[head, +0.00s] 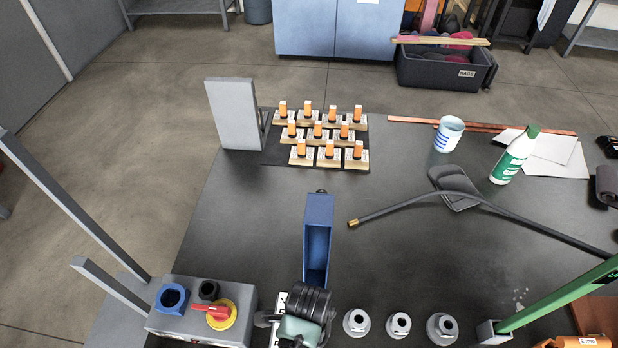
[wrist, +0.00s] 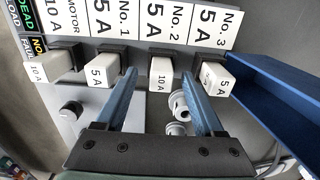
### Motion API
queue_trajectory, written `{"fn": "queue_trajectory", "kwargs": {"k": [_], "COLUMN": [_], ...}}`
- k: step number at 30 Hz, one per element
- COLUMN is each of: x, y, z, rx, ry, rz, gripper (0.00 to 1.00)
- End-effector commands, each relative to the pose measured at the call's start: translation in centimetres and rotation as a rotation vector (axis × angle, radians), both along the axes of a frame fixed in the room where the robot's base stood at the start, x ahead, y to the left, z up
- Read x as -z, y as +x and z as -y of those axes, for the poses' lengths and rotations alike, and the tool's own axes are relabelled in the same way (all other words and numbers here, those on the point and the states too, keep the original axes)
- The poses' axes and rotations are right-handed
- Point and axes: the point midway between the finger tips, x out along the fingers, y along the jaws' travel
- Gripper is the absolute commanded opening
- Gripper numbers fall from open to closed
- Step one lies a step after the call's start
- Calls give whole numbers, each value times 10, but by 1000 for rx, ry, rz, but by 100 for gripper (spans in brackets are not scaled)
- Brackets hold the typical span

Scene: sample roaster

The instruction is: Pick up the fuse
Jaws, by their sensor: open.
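In the wrist view several white fuses stand in black holders in a row: a 10 A fuse at far left (wrist: 48,69), a 5 A fuse (wrist: 98,76), a 10 A fuse (wrist: 161,74) and a 5 A fuse (wrist: 214,78). The label strip (wrist: 170,28) above reads MOTOR 10 A, then No. 1, No. 2 and No. 3, each 5 A. The middle 10 A fuse sits below No. 2. My gripper (wrist: 161,90) is open, its blue fingers on either side of this fuse, with gaps showing. In the head view my fingers and the fuses cannot be made out.
A blue open bin (head: 318,225) stands close beside the fuse row; it also shows at right in the wrist view (wrist: 270,95). A switch box (head: 190,325) is at front left, grey round fittings (head: 398,325) at front right. A black hose (head: 400,207) crosses the table.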

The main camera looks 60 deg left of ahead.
Motion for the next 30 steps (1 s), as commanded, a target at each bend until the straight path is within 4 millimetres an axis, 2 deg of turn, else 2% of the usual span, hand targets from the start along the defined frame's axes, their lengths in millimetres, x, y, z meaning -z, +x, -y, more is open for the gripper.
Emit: {"fn": "queue_trajectory", "kwargs": {"k": [3,11,14,23,30], "x": [13,16,15,15,15], "y": [1,1,1,1,1], "z": [0,0,0,0,0], "rx": [1,1,1,0,0], "ry": [0,2,2,2,2], "rz": [0,1,1,1,2], "gripper": [70,70,56,2,0]}}
